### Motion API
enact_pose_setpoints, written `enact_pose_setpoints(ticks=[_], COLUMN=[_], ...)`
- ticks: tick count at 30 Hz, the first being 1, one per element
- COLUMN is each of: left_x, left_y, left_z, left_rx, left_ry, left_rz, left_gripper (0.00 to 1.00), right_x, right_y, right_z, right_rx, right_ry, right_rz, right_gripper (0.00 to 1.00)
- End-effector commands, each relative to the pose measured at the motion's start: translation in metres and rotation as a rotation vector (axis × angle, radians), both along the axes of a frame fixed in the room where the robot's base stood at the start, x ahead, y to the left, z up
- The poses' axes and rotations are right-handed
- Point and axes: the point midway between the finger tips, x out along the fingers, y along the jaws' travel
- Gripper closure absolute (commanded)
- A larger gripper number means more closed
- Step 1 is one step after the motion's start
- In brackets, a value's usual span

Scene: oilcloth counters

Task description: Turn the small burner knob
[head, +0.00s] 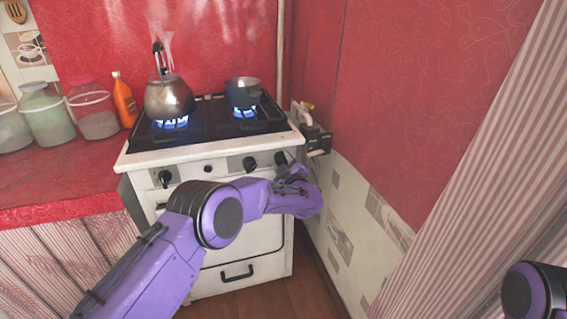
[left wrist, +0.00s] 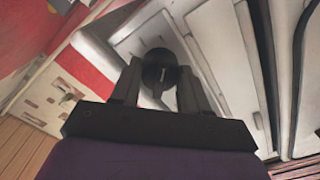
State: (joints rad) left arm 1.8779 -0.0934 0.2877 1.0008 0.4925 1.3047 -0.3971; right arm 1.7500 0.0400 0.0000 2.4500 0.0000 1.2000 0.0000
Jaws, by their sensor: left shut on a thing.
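The white gas stove (head: 240,258) stands ahead with a row of black knobs on its front panel. The rightmost knob (head: 281,158) is at my left gripper (head: 287,168), partly hidden by it. In the left wrist view, a round black knob (left wrist: 160,68) sits between the two fingers of my left gripper (left wrist: 158,85), which is shut on it. Other knobs show at the middle right (head: 250,164) and at the far left (head: 165,177) of the panel. My right gripper is out of view; only part of my right arm shows at the lower right.
A steaming kettle (head: 169,98) and a dark pot (head: 242,92) stand over blue flames on the hob. An orange bottle (head: 124,100) and several jars stand on the red counter (head: 60,178). The wall is close on the stove's right.

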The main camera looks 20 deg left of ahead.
Motion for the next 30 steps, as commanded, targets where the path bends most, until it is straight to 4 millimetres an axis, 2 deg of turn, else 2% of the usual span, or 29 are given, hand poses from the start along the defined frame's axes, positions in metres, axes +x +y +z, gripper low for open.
enact_pose_setpoints(ticks=[14, 15, 16, 17, 26, 30], left_x=[0.0, 0.0, 0.0, 0.0, -0.001, -0.006], left_y=[0.0, 0.0, 0.0, 0.0, -0.002, -0.013], left_z=[-0.002, -0.002, -0.002, -0.001, 0.0, 0.002], left_rx=[0.011, 0.011, 0.01, 0.01, 0.01, 0.01], left_ry=[0.01, 0.01, 0.01, 0.01, 0.007, 0.008], left_rz=[-0.001, -0.001, -0.001, -0.001, -0.001, -0.004], left_gripper=[0.86, 0.42, 0.32, 0.3, 0.3, 0.3], right_x=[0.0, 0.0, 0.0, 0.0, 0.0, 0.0], right_y=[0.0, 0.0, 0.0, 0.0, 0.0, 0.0], right_z=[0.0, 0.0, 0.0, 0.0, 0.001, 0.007], right_rx=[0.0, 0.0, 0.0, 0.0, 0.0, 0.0], right_ry=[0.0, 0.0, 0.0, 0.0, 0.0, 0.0], right_rz=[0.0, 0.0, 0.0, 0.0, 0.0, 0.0], right_gripper=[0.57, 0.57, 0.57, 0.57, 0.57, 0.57])
